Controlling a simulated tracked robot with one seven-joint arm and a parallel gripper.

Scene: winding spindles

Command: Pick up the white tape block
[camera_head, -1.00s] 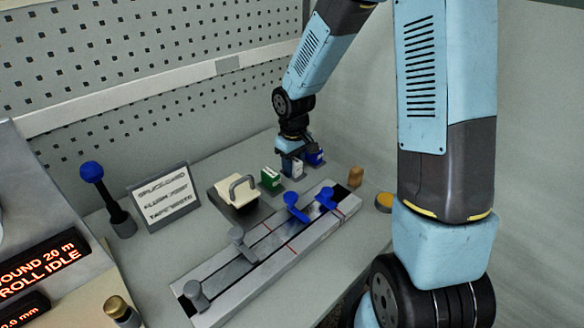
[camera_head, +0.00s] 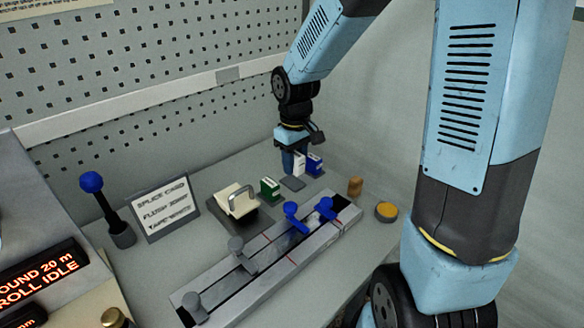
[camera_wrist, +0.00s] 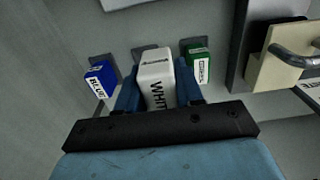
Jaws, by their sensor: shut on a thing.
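The white tape block (camera_wrist: 155,78), lettered WHITE, stands between the two blue fingers of my gripper (camera_wrist: 157,92) in the wrist view. My gripper is shut on it. In the head view my gripper (camera_head: 294,158) holds the white block (camera_head: 299,163) just above its dark pad (camera_head: 292,183), which shows bare beneath. The green block (camera_wrist: 197,62) and the blue block (camera_wrist: 100,76) stand on their own pads on either side. In the head view the green block (camera_head: 269,188) is to the left and the blue block (camera_head: 315,163) to the right.
A splicing rail (camera_head: 262,262) with blue and grey levers lies in front. A cream block with a metal handle (camera_head: 240,203) and a printed sign (camera_head: 166,208) stand left. A wooden peg (camera_head: 355,186) and yellow disc (camera_head: 386,211) stand right. A pegboard wall rises behind.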

